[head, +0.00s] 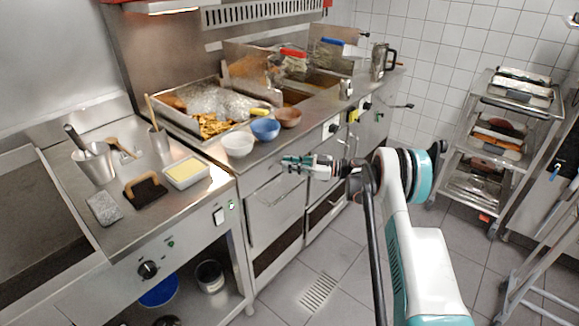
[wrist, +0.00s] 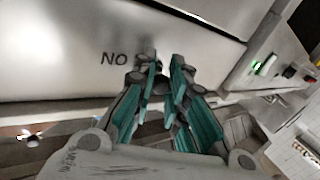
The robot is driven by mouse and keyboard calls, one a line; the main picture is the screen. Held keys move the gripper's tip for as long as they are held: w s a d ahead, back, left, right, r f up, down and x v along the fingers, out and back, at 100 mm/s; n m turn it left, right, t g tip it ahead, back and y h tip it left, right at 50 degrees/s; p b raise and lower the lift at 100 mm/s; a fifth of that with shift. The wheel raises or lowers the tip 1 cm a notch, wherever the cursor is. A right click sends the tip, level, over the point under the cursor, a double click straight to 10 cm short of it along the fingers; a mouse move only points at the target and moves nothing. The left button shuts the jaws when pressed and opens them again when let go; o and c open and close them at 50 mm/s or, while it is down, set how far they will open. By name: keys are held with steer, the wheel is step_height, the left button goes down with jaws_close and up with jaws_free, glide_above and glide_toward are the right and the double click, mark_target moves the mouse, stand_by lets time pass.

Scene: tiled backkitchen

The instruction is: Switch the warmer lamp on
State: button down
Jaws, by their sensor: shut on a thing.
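My gripper (head: 300,163) is at the front panel of the fry station in the head view. In the wrist view my gripper (wrist: 164,62) has its teal fingers close together at a pale panel (wrist: 80,50). A small grey switch part (wrist: 147,55) shows at the left fingertip, partly hidden by it; the fingers are shut on it. Dark letters beside it read "NO" in this view, which fits an upside-down "ON". A hood-like fixture (head: 165,7) with a bright underside hangs above the fry station, perhaps the warmer lamp; I cannot tell whether it is lit.
A white bowl (head: 237,144), blue bowl (head: 265,129) and brown bowl (head: 288,118) stand on the counter edge above my gripper. A green-lit switch (wrist: 264,65) sits at the right in the wrist view.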

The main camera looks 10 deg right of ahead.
steer(key=shift+w+a+n+g+y, duration=0.15)
steer(key=shift+n+g+y, duration=0.25)
steer(key=shift+n+g, duration=0.6)
steer(key=shift+g, duration=0.5)
steer(key=c, duration=1.5)
jaws_free()
steer(key=shift+c, duration=0.2)
